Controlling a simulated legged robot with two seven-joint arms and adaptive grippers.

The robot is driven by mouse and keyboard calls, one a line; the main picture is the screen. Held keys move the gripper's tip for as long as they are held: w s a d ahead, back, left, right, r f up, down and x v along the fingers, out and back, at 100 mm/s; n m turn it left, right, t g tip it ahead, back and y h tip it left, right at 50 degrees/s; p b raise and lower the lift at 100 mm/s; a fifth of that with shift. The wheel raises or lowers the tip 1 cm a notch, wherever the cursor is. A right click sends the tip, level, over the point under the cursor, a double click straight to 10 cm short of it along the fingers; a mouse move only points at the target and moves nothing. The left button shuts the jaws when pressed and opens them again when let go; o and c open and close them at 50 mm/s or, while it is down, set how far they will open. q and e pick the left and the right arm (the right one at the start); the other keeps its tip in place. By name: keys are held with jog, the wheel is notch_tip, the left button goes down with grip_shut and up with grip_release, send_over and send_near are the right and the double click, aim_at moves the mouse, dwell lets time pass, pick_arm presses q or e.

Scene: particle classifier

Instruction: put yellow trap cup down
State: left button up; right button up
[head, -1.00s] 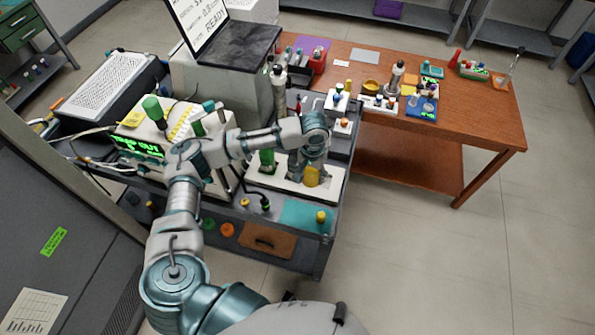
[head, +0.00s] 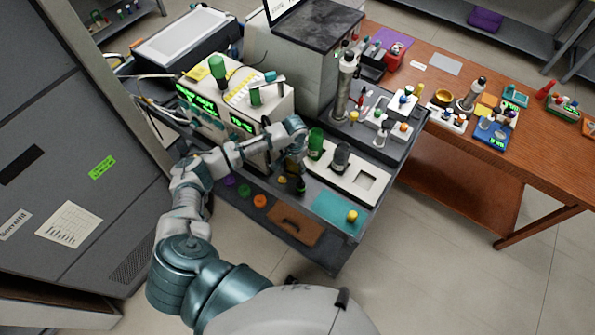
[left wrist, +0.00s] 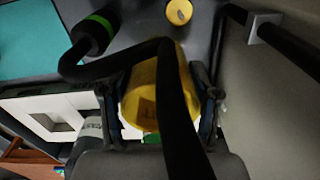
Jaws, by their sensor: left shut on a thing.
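The yellow trap cup (left wrist: 142,96) sits between the fingers of my left gripper (left wrist: 163,102) in the left wrist view. The gripper is shut on it, and a black bent tube crosses in front of it. In the head view my left gripper (head: 291,166) is beside the front of the white instrument (head: 240,115), left of the white cup holder (head: 352,187); the cup is hidden there. The holder carries a green cup (head: 316,141) and a dark grey cup (head: 341,156). Its right square slot (head: 366,179) is empty. My right gripper is not in view.
A black probe with a green band (left wrist: 92,32) and a small yellow cap (left wrist: 178,12) are close to the gripper. A teal mat (head: 338,210) lies at the cart's front right. Small vials and a tall grey cylinder (head: 345,88) stand behind the holder.

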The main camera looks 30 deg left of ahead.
aim_at(295, 171)
pick_arm(q)
notch_tip(295, 171, down, 3)
jog(key=shift+d+f, duration=0.15)
jog(key=shift+f, duration=0.2)
jog(key=shift+d, duration=0.15)
jog(key=o, duration=1.2)
jog(key=shift+c, duration=0.2)
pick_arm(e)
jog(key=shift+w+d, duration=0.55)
pick_arm(q)
jog(key=shift+a, duration=0.2)
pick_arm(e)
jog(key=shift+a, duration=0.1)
